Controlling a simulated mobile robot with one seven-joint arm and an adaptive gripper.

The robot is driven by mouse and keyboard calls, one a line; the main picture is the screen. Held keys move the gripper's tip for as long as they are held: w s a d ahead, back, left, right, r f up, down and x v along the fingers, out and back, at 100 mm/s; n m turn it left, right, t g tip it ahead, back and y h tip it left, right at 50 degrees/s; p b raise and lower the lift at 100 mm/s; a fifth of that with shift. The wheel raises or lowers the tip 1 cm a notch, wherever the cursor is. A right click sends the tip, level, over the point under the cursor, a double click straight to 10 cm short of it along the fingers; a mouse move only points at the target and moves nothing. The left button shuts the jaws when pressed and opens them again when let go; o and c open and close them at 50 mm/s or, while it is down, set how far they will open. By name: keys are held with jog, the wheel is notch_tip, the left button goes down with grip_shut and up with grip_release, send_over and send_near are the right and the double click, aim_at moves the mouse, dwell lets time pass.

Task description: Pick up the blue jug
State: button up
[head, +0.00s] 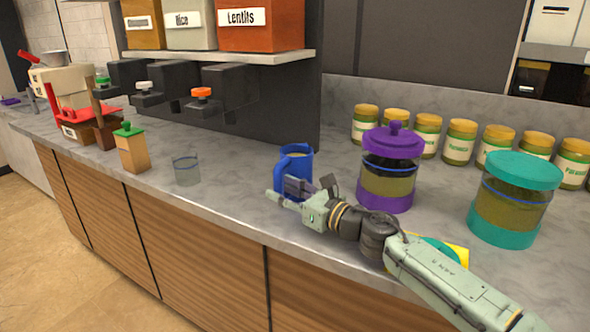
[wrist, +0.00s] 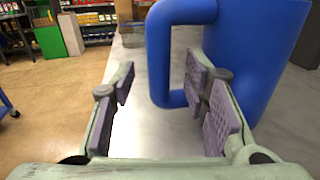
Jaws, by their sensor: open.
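The blue jug (head: 298,160) stands upright on the grey counter, in the middle of the head view, with its handle (head: 280,178) on the left. In the wrist view the jug (wrist: 255,50) fills the upper right, and its handle (wrist: 160,55) reaches toward the middle. My gripper (head: 284,195) is open and empty, just in front of the jug. In the wrist view its purple-padded fingers (wrist: 165,92) stand apart; the right finger overlaps the jug and handle, the left is over the counter edge. I cannot tell whether the right finger touches the jug.
A clear glass (head: 187,170) stands left of the jug on the counter (head: 230,205). A purple-lidded jar (head: 388,175) and a teal-lidded jar (head: 512,200) stand to the right. Several yellow-lidded jars (head: 460,142) line the wall. Dispensers (head: 222,90) hang above at left.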

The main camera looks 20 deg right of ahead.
jog(key=shift+c, duration=0.3)
grip_shut()
dwell(0.8)
